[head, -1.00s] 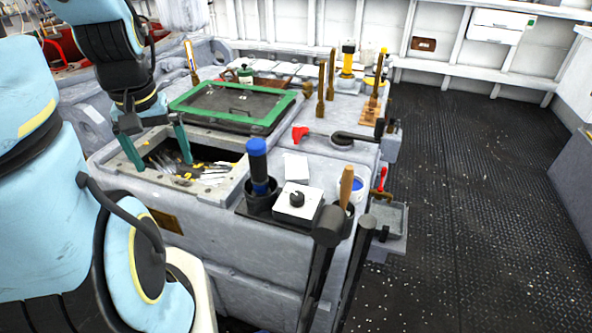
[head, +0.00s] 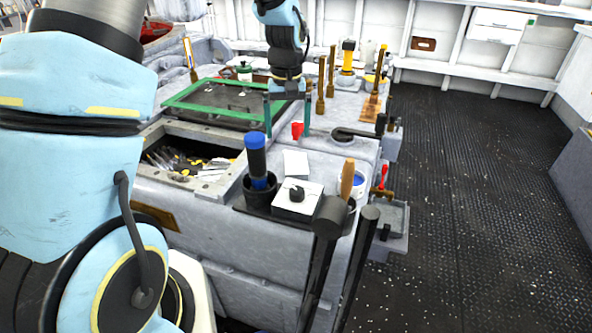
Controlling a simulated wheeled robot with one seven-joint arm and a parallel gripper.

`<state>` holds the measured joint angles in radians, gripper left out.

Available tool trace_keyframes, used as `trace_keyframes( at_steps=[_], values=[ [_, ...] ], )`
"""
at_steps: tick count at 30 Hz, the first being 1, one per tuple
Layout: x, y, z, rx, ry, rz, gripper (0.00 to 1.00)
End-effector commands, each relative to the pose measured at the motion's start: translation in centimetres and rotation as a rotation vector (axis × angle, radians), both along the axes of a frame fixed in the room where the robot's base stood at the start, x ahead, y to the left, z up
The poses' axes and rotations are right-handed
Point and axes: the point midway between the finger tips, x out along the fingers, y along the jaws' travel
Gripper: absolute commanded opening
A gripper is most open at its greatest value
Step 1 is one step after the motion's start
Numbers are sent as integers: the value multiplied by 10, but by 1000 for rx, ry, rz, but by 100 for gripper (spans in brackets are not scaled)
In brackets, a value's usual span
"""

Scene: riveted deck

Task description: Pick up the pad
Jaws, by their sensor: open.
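A small white pad (head: 296,163) lies flat on the grey bench top, just behind a white box with a black knob. My gripper (head: 287,133) is open and empty, its two green fingers pointing down with a wide gap between them. In the picture it is above and a little behind the pad; its exact height over the bench is hard to tell. The pad is fully in view, and neither finger touches it.
The knobbed white box (head: 296,201) and a black cup (head: 259,190) with a blue-topped tool stand in front of the pad. A red-ended tool (head: 297,130) lies behind it. Left are an open tool bin (head: 215,187) and a green-framed panel (head: 180,103).

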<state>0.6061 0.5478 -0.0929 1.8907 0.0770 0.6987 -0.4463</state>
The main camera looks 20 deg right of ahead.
Motion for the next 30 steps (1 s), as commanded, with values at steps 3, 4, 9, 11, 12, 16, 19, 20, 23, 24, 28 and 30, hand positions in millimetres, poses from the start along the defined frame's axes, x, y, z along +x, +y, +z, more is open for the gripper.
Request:
trace_keyframes(
  at_steps=[3, 4, 9, 11, 12, 16, 19, 20, 23, 24, 28, 30],
  values=[
    [-3, -22, -10, 5, 7, -10, 100],
    [-3, -23, -13, 6, 9, -10, 100],
    [-3, -23, -38, 6, 11, -9, 100],
    [-3, -23, -47, 7, 10, -10, 100],
    [-3, -23, -52, 6, 10, -10, 100],
    [-3, -23, -62, 6, 8, -9, 100],
    [-2, -23, -68, 6, 9, -9, 100],
    [-2, -22, -71, 6, 10, -8, 100],
    [-1, -22, -85, 8, 11, -8, 100],
    [-1, -21, -90, 6, 10, -9, 100],
    [-1, -22, -108, 6, 10, -10, 100],
    [-1, -22, -113, 5, 9, -9, 100]
  ],
)
